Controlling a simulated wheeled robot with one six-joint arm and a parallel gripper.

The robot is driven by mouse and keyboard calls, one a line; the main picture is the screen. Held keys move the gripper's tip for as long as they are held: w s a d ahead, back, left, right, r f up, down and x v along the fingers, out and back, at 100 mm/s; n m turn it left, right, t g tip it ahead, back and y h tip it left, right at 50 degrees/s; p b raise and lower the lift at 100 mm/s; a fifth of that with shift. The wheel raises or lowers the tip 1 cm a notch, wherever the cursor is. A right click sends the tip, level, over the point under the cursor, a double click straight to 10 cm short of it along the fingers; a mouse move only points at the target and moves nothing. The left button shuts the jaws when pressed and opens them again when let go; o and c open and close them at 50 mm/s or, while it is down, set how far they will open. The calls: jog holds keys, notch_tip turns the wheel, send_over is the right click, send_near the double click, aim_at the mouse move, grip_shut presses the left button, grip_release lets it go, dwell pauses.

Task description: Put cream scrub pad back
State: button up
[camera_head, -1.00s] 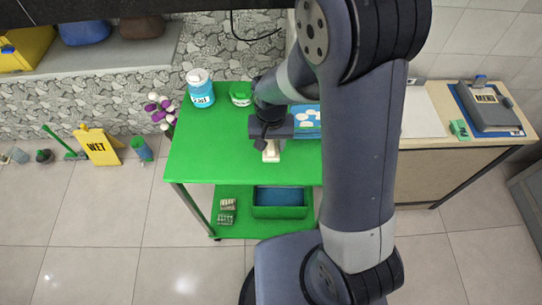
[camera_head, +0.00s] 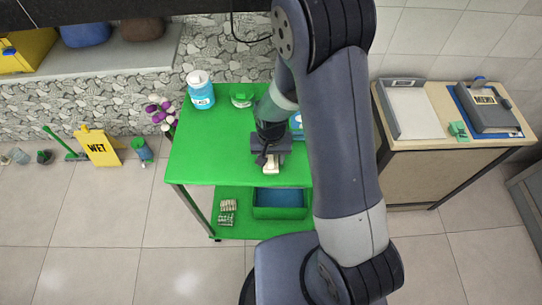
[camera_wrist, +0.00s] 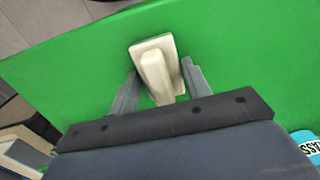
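The cream scrub pad (camera_head: 271,166) is near the front edge of the green cart top (camera_head: 205,150), just below my gripper (camera_head: 270,150) in the head view. In the wrist view the pad (camera_wrist: 152,48) shows a flat base and a raised block pointing toward the camera. My gripper (camera_wrist: 160,72) has one finger on each side of the block. Green shows between each finger and the block, so the fingers look open around it. The fingertips are close to the base's edges. I cannot tell whether the base rests fully on the cart.
A blue bottle (camera_head: 201,95) and a green tub (camera_head: 242,97) stand at the back of the cart. A desk with a white tray (camera_head: 412,112) is at right. The cart's left top is clear.

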jog(key=o, duration=0.4)
jog(key=r, duration=0.5)
jog(key=r+b, duration=0.1)
jog(key=r, duration=0.4)
jog(key=shift+w+a+r+b, duration=0.15)
jog(key=shift+a+r+b, duration=0.05)
jog(key=shift+r+b, duration=0.1)
jog(key=shift+f, duration=0.1)
jog(key=f+p, duration=0.1)
jog(key=f, duration=0.9)
jog(key=shift+s+d+f+p, duration=0.2)
jog(key=shift+p, duration=0.2)
jog(key=shift+r, duration=0.65)
